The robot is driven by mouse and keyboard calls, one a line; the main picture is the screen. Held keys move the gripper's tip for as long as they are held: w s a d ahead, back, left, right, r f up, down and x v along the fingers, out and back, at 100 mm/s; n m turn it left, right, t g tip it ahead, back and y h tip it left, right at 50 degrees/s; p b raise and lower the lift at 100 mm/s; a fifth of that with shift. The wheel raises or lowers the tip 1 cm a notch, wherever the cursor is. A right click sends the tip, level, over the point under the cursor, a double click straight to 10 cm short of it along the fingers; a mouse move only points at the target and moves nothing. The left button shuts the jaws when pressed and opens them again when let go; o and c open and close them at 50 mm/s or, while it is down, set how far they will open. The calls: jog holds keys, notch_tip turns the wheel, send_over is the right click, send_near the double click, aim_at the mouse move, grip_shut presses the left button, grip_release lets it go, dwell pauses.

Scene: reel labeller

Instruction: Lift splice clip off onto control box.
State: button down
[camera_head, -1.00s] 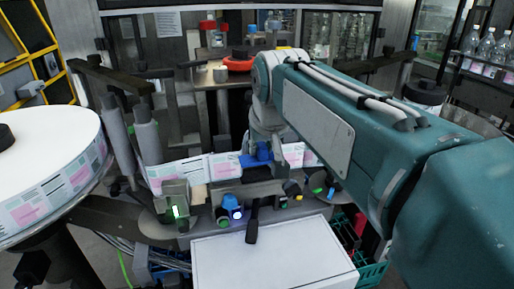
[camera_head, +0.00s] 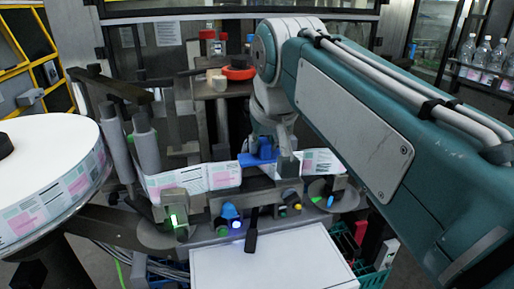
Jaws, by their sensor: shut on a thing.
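The blue splice clip (camera_head: 258,156) is at the middle of the labeller, in front of the label web (camera_head: 205,180). My gripper (camera_head: 279,155) reaches down to it from above and is shut on it. The fingertips are small and partly hidden, so the exact grip is unclear. I cannot tell whether the clip still touches the web. The white box (camera_head: 270,262) in front of the labeller appears to be the control box. Its flat top is bare apart from a dark lever overhanging its back edge.
A large label reel (camera_head: 48,180) stands at the left. Upright rollers (camera_head: 145,145) flank the web. Knobs and a lit blue button (camera_head: 236,224) line the labeller front. A green crate (camera_head: 374,278) is right of the white box. My arm covers much of the right side.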

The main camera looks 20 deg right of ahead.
aim_at(264, 140)
jog(key=shift+r, duration=1.85)
